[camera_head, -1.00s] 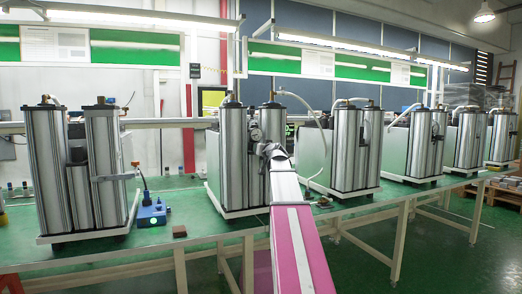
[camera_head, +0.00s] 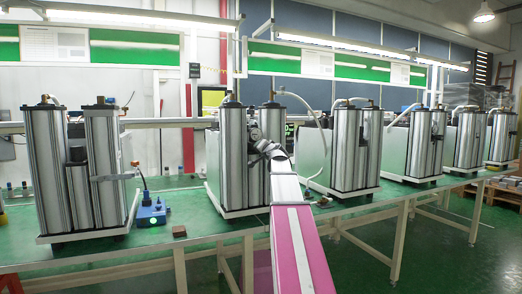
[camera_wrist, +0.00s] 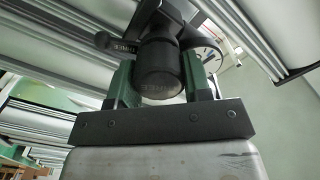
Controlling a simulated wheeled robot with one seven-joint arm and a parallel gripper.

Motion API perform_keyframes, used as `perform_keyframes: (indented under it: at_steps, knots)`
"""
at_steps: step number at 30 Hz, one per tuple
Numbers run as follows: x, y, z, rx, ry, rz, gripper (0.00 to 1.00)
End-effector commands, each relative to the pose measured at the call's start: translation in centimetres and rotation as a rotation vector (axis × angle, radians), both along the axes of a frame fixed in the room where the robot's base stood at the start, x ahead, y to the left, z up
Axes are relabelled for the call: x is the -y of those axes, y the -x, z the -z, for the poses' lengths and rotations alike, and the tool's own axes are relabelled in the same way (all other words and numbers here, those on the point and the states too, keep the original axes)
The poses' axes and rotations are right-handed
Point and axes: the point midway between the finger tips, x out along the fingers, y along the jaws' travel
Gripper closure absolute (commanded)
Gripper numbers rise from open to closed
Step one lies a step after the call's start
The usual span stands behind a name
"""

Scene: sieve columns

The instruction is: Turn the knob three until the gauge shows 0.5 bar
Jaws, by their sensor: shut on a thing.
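The black round knob (camera_wrist: 160,72) sits between the two green fingers of my gripper (camera_wrist: 160,88) in the wrist view. My gripper is shut on it. The gauge (camera_wrist: 208,54) shows only as a pale sliver of dial behind the right finger, and its reading cannot be made out. In the head view the gauge (camera_head: 256,133) is a small dark shape between the metal columns of the second unit (camera_head: 232,160). My gripper (camera_head: 268,148) reaches the front of that unit, and the knob is hidden there by my wrist.
More column units stand along the green table (camera_head: 200,205), one at the left (camera_head: 55,170) and several to the right. A blue box with a green light (camera_head: 151,215) and a small brown block (camera_head: 179,231) lie on the table left of my arm.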

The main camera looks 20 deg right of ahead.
Motion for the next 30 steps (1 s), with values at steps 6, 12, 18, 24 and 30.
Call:
perform_keyframes:
  at_steps: [6,12,18,24,30]
  knots:
    - [0.07,0.02,0.06,-0.005,-0.146,0.0,0.78]
    - [0.1,0.03,0.1,-0.008,-0.232,0.0,0.78]
    - [0.11,0.03,0.11,-0.009,-0.274,0.0,0.78]
    - [0.12,0.03,0.12,-0.01,-0.283,0.0,0.78]
    - [0.12,0.04,0.12,-0.01,-0.282,0.001,0.78]
